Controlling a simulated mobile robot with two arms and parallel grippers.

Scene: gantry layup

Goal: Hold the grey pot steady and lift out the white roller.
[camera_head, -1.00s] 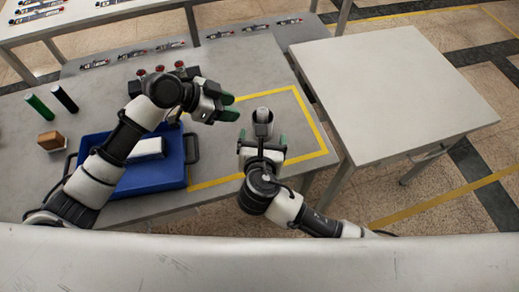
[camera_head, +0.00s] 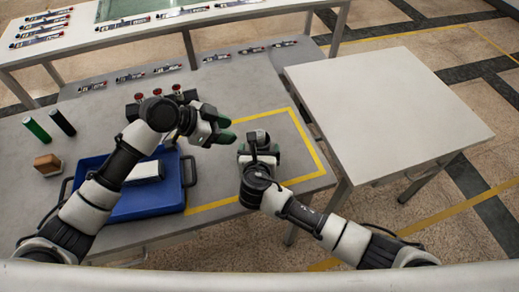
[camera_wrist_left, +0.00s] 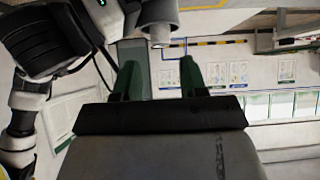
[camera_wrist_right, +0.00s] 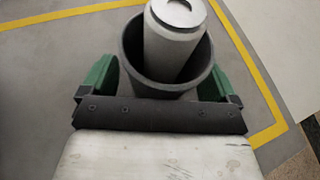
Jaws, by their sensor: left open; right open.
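The grey pot (camera_head: 258,145) stands on the table inside the yellow outline, with the white roller (camera_head: 261,135) in it. In the right wrist view the roller (camera_wrist_right: 175,35) leans in the pot (camera_wrist_right: 160,88), its top above the rim. My right gripper (camera_head: 260,152) is open, with a green finger on either side of the pot; whether they touch it I cannot tell. My left gripper (camera_head: 227,131) is open and empty, to the left of the pot.
A blue tray (camera_head: 187,200) with a white block (camera_head: 148,171) lies under my left arm. A green cylinder (camera_head: 37,129), a dark cylinder (camera_head: 62,123) and a brown block (camera_head: 48,164) stand to the left. An empty white table (camera_head: 385,115) is at the right.

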